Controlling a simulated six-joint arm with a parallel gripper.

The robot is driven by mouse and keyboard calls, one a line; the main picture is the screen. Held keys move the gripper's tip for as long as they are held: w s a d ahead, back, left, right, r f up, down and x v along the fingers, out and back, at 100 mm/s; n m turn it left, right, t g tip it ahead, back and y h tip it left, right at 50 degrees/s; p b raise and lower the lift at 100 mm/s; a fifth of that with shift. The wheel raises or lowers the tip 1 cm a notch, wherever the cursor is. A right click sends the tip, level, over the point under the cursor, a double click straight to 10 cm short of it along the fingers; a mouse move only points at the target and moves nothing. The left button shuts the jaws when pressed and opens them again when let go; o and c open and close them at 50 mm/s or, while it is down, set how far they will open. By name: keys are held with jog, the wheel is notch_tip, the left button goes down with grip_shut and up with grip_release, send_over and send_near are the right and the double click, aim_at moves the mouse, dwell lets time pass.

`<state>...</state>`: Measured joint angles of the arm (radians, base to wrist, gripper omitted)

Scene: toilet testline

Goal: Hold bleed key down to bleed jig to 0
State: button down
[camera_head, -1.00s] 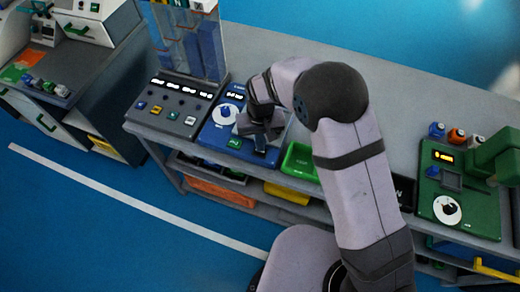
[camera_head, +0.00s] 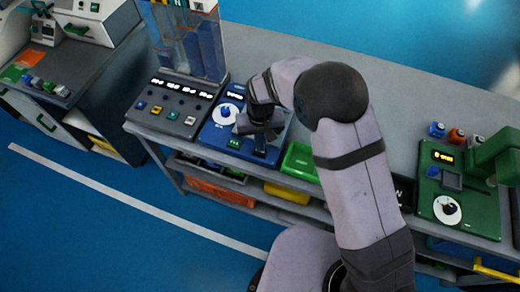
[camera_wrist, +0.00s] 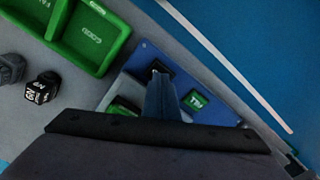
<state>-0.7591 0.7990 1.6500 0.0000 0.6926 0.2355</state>
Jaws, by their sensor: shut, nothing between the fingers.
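The blue jig (camera_head: 214,136) sits on the bench. It has a white round dial (camera_head: 226,112) and a small lit display (camera_head: 235,96) whose digits are too small to read. My gripper (camera_head: 260,149) is over the right part of the jig, pointing down. In the wrist view my gripper (camera_wrist: 157,74) is shut and empty, its fingertips at a dark square key (camera_wrist: 146,67) on the blue panel. The fingers cover part of that key, and no label on it can be read. Whether it is pressed cannot be told. A green key (camera_wrist: 195,99) lies beside the fingers.
A green tray (camera_head: 300,160) stands right of the jig. A grey console (camera_head: 174,107) with several buttons is to its left. A green machine (camera_head: 460,205) stands at the right. Small dark weights (camera_wrist: 42,88) lie near the tray. The bench behind is clear.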

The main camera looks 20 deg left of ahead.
jog(key=shift+f+b, duration=0.55)
jog(key=shift+f, duration=0.25)
jog(key=shift+r, duration=0.1)
dwell(1.6)
jog(key=shift+r+p, duration=2.5)
jog(key=shift+r, duration=0.65)
jog(key=s+d+n+g+h, duration=0.2)
jog(key=s+d+g, duration=0.1)
jog(key=s+d, duration=1.1)
jog(key=w+d+r+m+t+y, duration=0.1)
jog(key=d+r+m, duration=0.3)
jog(key=d, duration=0.4)
jog(key=w+d+r+m+t+y, duration=0.1)
jog(key=d+r+m+t, duration=0.1)
jog(key=d+r+m, duration=0.2)
jog(key=shift+w+d+r, duration=0.4)
jog(key=shift+d+r, duration=1.2)
jog(key=shift+d, duration=1.2)
